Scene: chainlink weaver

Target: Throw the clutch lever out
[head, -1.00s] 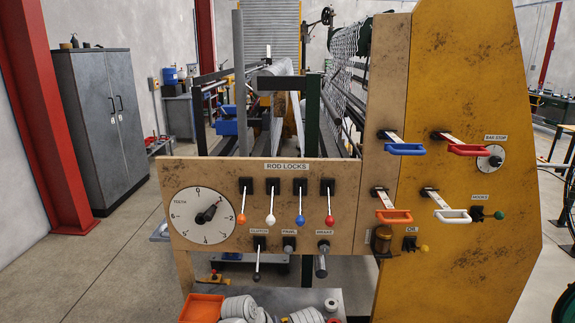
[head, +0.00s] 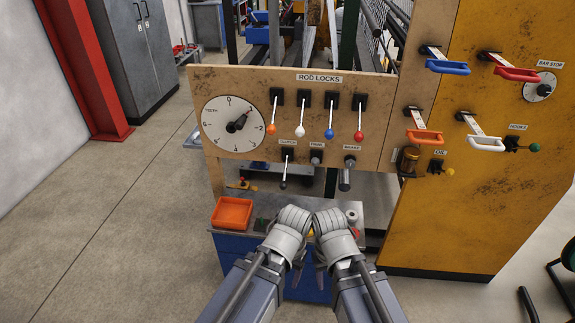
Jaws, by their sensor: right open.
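My left gripper (head: 297,277) and right gripper (head: 321,280) are side by side, low in front of the panel and below the lever. Neither touches the lever. Their fingers point down and are mostly hidden by my wrists. The right one is open; the left one's opening cannot be made out.
The pawl lever (head: 316,160) and brake lever (head: 346,175) hang right of the clutch lever. Several rod lock levers with coloured knobs hang above. An orange tray (head: 232,213) sits on a bench below. Coloured handles, such as the blue one (head: 447,67), jut out at right.

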